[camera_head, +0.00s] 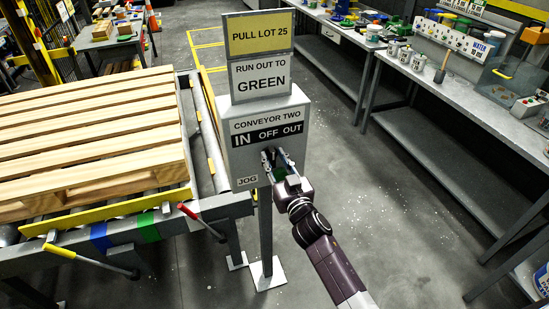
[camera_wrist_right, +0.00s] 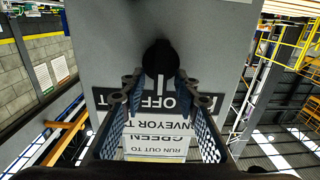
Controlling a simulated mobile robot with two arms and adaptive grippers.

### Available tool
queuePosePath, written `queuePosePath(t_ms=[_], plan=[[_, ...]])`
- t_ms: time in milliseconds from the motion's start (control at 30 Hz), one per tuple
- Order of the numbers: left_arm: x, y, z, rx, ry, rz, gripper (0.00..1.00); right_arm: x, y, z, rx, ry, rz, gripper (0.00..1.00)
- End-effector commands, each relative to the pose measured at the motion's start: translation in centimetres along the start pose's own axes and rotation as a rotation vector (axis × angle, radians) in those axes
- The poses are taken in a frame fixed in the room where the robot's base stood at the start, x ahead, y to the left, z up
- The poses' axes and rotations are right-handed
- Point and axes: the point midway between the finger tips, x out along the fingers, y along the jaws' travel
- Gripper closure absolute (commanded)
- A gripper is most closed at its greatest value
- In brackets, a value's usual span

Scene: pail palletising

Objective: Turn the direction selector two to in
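The conveyor two control box (camera_head: 262,132) is a grey box on a post, labelled IN, OFF and OUT, with JOG at its lower left. In the right wrist view the direction selector two (camera_wrist_right: 159,60) is a dark knob below the label strip, which appears upside down. In the head view the gripper mostly hides the knob. My left gripper is not in view.
Signs (camera_head: 259,55) reading PULL LOT 25 and RUN OUT TO GREEN stand above the box. A wooden pallet (camera_head: 90,135) lies on the conveyor at left, with a red-handled lever (camera_head: 188,211) near the post. A long bench (camera_head: 450,95) stands at right. The floor between is clear.

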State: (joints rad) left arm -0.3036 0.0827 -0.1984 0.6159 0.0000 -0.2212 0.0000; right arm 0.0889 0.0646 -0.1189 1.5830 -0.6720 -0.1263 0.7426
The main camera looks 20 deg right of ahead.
Motion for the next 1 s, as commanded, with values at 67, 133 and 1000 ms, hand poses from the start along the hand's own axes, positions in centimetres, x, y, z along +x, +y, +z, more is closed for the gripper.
queuePosePath(t_ms=[67,133,1000], plan=[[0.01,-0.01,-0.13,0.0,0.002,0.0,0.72,-0.01,-0.01,0.01,0.0,0.0,0.0,0.71],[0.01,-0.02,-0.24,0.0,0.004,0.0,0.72,-0.02,-0.01,0.0,0.0,0.0,0.0,0.71],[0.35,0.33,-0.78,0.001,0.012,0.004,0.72,-0.04,-0.24,0.09,-0.146,0.0,0.0,1.0]])
